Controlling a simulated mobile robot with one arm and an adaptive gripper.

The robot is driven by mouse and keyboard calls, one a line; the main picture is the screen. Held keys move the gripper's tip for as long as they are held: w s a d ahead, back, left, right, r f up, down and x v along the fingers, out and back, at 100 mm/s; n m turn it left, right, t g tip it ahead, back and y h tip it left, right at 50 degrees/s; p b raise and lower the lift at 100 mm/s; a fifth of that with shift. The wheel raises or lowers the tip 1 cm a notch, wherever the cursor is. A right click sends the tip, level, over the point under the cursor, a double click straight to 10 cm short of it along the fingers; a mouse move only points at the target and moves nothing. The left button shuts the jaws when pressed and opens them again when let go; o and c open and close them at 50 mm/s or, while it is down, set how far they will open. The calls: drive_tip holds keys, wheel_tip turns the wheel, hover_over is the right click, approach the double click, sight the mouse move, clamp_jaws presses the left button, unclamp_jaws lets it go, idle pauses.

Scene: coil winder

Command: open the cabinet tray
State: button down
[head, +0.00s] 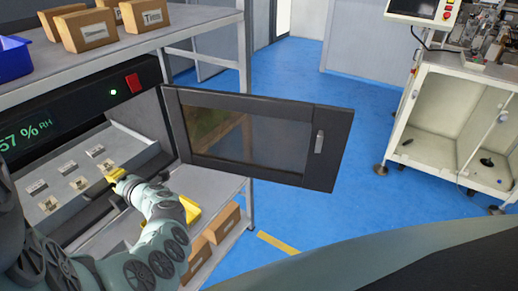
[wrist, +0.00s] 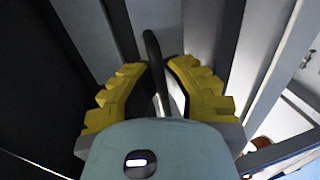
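The humidity cabinet's dark glass door (head: 250,135) stands swung open to the right. Inside, the light grey tray (head: 128,143) holds several small labelled parts. My gripper (head: 117,175), with yellow fingers, is low at the tray's front right. In the wrist view my gripper (wrist: 157,66) has its fingers apart, with a dark upright bar (wrist: 152,48), apparently the tray's handle, between them. A light gap shows on the bar's right side; contact on the left is unclear.
A shelf above carries cardboard boxes (head: 88,29) and a blue bin (head: 12,60). More boxes (head: 222,222) sit on a lower shelf. The open door reaches out right of my arm. Blue floor (head: 300,75) is clear towards a white machine (head: 450,125).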

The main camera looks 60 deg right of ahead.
drive_tip(key=shift+s, duration=0.15)
idle(0.3)
drive_tip(key=f+v, duration=0.3)
drive_tip(key=v, duration=1.1)
drive_tip(key=s+f+b+v, duration=0.1)
drive_tip(key=f+v, duration=0.1)
drive_tip(key=v, duration=1.2)
drive_tip(key=shift+f, duration=0.4)
drive_tip(key=c, duration=1.3)
unclamp_jaws()
drive_tip(key=shift+c, duration=0.2)
drive_tip(key=v, duration=0.7)
drive_tip(key=shift+s, duration=0.3)
drive_tip(key=shift+r, duration=0.1)
